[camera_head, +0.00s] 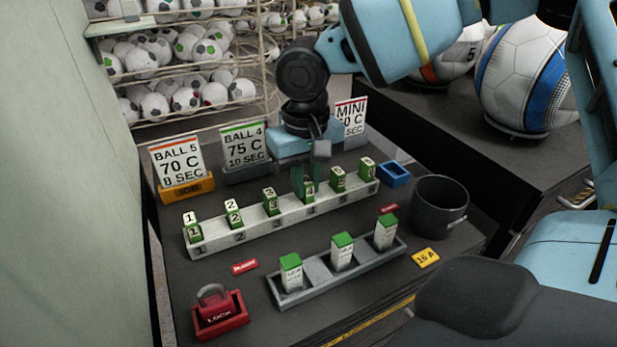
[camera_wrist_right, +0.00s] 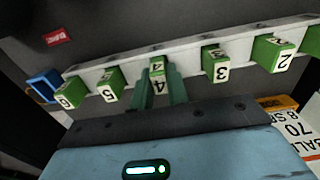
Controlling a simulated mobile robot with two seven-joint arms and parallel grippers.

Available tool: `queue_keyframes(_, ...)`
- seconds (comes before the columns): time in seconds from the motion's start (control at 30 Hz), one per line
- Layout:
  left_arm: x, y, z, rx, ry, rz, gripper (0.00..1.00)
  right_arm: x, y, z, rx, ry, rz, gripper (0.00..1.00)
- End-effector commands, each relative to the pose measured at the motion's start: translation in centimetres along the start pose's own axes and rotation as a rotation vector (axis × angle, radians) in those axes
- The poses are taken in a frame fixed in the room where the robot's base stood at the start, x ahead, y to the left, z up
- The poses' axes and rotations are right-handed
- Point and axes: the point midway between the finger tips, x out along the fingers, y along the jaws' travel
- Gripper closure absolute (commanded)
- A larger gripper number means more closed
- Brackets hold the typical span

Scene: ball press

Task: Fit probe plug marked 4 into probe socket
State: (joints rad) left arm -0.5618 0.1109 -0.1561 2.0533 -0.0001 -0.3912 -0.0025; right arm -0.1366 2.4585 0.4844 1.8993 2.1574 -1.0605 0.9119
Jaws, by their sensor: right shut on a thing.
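The plug marked 4 (camera_wrist_right: 157,68) is a green and white block in the long white rack (camera_head: 212,240), in line with its neighbours. My right gripper (camera_wrist_right: 160,86) is shut on it, with a green finger on each side. In the head view my right gripper (camera_head: 307,184) comes down from above and mostly hides this plug. I cannot tell whether the plug is clear of its slot. Plugs marked 3 (camera_wrist_right: 217,63) and 5 (camera_wrist_right: 109,86) stand on either side. I cannot surely pick out the probe socket. My left gripper is not in view.
A grey tray (camera_head: 317,266) with several green-topped blocks lies in front of the rack. A small blue box (camera_head: 394,174) and a dark cup (camera_head: 440,205) are to the right. A red lock holder (camera_head: 220,316) is front left. Sign cards (camera_head: 246,146) stand behind.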

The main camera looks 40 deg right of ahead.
Motion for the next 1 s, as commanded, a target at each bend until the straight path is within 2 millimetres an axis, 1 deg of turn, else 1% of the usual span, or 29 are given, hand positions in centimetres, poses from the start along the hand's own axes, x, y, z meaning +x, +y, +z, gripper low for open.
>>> queue_keyframes(0.2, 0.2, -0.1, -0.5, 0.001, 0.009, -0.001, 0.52, 0.0, 0.0, 0.0, 0.000, 0.001, 0.000, 1.00)
queue_keyframes(0.4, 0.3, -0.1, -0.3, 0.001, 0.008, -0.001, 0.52, 0.5, 0.0, 0.0, 0.000, 0.000, 0.000, 1.00)
queue_keyframes(0.43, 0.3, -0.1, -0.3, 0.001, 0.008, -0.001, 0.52, 0.4, 0.0, 0.0, -0.001, 0.001, 0.000, 0.82)
queue_keyframes(0.57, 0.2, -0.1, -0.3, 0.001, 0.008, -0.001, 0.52, 0.4, 0.0, 0.0, 0.000, 0.001, 0.000, 0.65)
queue_keyframes(0.6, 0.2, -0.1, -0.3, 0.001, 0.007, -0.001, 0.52, 0.4, 0.0, 0.0, 0.000, 0.001, 0.000, 0.62)
queue_keyframes(0.87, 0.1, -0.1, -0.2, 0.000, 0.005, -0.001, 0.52, 0.3, 0.0, 0.0, 0.000, 0.001, 0.000, 0.62)
queue_keyframes(1.0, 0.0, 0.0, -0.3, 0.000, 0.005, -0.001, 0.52, -0.7, 0.0, -0.1, 0.000, 0.004, 0.000, 0.62)
